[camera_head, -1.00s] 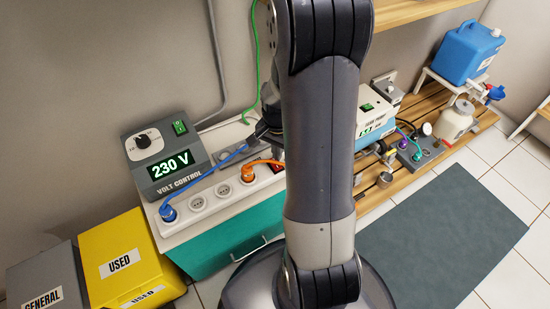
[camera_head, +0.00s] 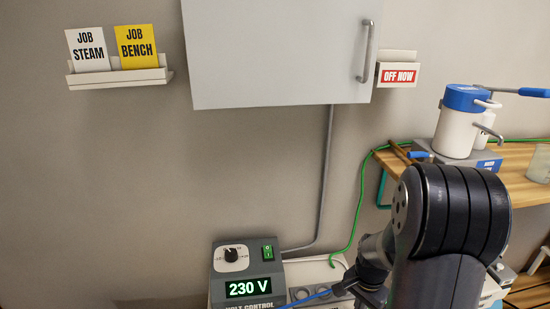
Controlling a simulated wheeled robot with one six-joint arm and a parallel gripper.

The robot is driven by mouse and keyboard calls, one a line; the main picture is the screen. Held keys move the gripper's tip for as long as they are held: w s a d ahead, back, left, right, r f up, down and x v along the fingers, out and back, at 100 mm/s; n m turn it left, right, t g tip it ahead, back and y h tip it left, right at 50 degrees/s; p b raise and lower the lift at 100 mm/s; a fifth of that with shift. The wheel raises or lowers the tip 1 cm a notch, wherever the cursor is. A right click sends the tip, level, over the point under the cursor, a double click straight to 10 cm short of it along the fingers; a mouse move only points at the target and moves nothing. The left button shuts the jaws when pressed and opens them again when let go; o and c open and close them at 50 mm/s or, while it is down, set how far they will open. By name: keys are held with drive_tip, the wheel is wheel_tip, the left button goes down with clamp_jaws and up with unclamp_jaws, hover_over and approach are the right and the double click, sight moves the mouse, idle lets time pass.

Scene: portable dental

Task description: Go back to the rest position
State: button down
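My arm (camera_head: 452,235) rises at the lower right of the head view. The dark end of my gripper (camera_head: 346,287) shows to its left, low in the frame, above the white power strip. Its fingers are small and partly cut off from sight, so I cannot tell whether they are open or shut. A blue cable (camera_head: 312,297) runs close to it, and I cannot tell whether they touch.
The volt control box (camera_head: 248,270) reads 230 V. A grey wall cabinet (camera_head: 275,50) hangs above, between a card rack (camera_head: 120,78) and an OFF NOW holder (camera_head: 398,75). A blue-and-white canister device (camera_head: 458,130) stands on a wooden shelf (camera_head: 525,180) at right. A green cable (camera_head: 362,195) hangs along the wall.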

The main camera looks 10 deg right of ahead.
wheel_tip(320, 180, down, 6)
drive_tip(key=b, duration=0.4)
drive_tip(key=shift+b, duration=0.3)
drive_tip(key=shift+r, duration=0.25)
